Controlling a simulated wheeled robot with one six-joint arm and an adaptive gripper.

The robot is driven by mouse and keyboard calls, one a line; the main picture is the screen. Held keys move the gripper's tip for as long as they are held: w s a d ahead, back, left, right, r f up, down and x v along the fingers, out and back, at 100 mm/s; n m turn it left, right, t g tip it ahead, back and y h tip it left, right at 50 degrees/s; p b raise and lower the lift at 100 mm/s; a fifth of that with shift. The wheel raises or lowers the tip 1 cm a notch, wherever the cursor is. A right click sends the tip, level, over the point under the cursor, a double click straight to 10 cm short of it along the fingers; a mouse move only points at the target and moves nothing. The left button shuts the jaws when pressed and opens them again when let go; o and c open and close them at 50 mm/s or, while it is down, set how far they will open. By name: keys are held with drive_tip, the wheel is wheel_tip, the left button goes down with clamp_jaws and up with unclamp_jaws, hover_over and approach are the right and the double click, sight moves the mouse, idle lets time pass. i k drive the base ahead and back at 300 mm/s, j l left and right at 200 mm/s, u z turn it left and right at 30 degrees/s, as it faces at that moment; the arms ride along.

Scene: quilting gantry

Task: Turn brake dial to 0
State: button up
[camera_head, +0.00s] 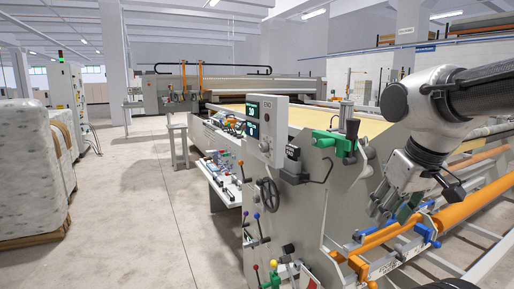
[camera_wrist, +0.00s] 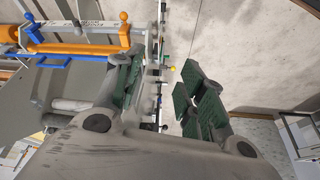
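I cannot pick out a brake dial with certainty in either view. In the head view, a grey control box (camera_head: 266,130) with two lit displays stands on the machine's near end frame (camera_head: 318,200). A dark handwheel (camera_head: 268,195) sits below the box. My gripper (camera_head: 392,207) is at the right, pointing down beside the orange rollers, to the right of the box and handwheel. In the wrist view, my gripper (camera_wrist: 160,95) shows two green-padded fingers spread apart with nothing between them. The end frame is seen edge-on beyond the fingers.
Several levers with coloured knobs (camera_head: 257,222) stick out below the handwheel. A green clamp-like part (camera_head: 335,142) sits on top of the frame. Orange rollers (camera_head: 470,205) run near my gripper. Wrapped bales (camera_head: 28,175) stand at left, with clear floor (camera_head: 140,210) between.

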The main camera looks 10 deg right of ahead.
sight(264, 147)
drive_tip(key=i+j, duration=0.1)
drive_tip(key=j, duration=0.3)
drive_tip(key=i+j+z, duration=0.1)
drive_tip(key=j, duration=0.3)
drive_tip(key=i+j, duration=0.15)
drive_tip(key=j, duration=0.25)
drive_tip(key=i+j, duration=0.1)
drive_tip(key=j, duration=0.35)
drive_tip(key=z, duration=0.05)
